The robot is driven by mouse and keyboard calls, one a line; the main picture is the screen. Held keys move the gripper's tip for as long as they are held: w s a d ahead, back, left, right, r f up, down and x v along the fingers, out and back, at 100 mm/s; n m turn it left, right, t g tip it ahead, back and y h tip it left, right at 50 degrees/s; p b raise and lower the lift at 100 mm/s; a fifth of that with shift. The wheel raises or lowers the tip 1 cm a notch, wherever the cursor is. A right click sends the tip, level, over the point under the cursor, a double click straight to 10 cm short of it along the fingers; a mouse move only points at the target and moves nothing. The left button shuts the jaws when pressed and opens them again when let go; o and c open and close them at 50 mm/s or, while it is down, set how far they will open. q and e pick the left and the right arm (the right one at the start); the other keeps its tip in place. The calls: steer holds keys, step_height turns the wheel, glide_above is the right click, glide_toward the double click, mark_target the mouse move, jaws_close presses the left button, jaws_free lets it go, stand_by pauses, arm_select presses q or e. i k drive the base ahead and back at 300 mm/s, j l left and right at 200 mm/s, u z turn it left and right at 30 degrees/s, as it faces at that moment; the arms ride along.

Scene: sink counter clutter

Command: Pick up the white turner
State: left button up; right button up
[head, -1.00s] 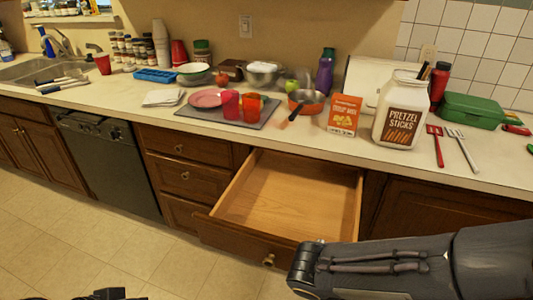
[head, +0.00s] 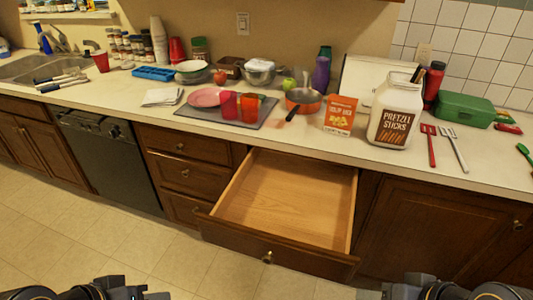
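The white turner (head: 455,149) lies flat on the counter at the right, its slotted head toward the back and its handle toward the front edge. A red turner (head: 430,146) lies just left of it, apart from it. Dark parts of my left arm's end (head: 90,290) show at the bottom left, and of my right arm's end (head: 440,288) at the bottom right. Both are far below the counter top in the picture and well apart from the turner. Their fingertips are cut off by the frame edge.
A pretzel sticks jar (head: 394,112) stands left of the turners, with a soup mix box (head: 340,115) beside it. A green case (head: 465,109) lies behind them. An open, empty drawer (head: 285,200) juts out below the counter.

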mark_target(454, 135)
steer(key=z, duration=1.4)
